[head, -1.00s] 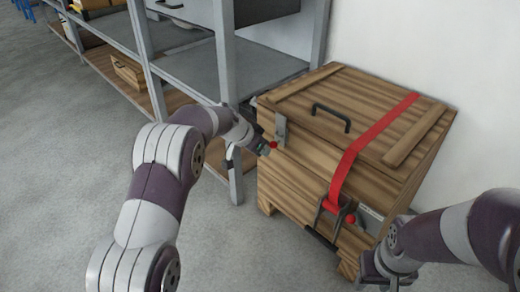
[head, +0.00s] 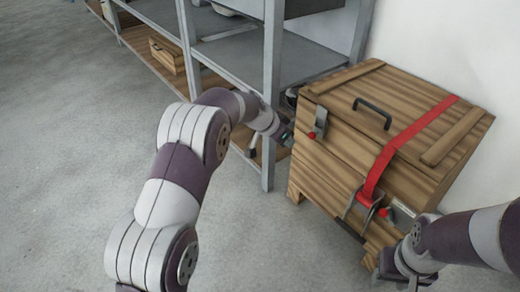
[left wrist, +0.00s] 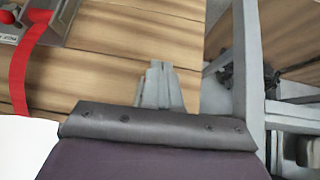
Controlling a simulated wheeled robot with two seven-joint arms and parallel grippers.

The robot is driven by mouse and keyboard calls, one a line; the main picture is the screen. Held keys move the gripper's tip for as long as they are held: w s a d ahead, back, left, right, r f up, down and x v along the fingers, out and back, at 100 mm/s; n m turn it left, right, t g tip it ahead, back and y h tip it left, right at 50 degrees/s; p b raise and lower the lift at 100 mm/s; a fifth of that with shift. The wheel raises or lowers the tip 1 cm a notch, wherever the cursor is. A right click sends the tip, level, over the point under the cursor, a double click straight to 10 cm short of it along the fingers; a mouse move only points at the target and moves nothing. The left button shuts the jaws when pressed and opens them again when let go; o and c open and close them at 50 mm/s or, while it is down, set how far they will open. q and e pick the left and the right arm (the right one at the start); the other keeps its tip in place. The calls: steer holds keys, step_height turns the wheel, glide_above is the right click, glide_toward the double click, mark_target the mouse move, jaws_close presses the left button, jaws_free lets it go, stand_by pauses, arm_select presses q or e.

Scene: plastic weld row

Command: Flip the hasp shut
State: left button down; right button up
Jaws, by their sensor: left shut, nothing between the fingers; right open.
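The wooden crate (head: 335,165) stands at the right with its lid down. A grey metal hasp plate (head: 320,119) with a red knob (head: 312,135) is at the left of its front, by the lid edge. I cannot tell whether the plate lies flat. My left gripper (head: 288,139) is shut and empty, just left of the knob, by the crate's left front corner. My right gripper (head: 398,274) is open and empty, low before the crate's right side.
A red strap (head: 400,143) crosses the lid to a metal buckle (head: 367,197) with a red knob on the front. A black handle (head: 373,111) stands on the lid. A grey shelf rack (head: 272,90) is close at the left. The floor (head: 70,180) at left is clear.

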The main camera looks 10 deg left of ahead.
arm_select(q)
steer(key=s+a+f, duration=0.1)
steer(key=s+a, duration=0.3)
steer(key=s, duration=0.1)
steer(key=shift+s+a+p, duration=0.35)
steer(key=shift+p, duration=0.1)
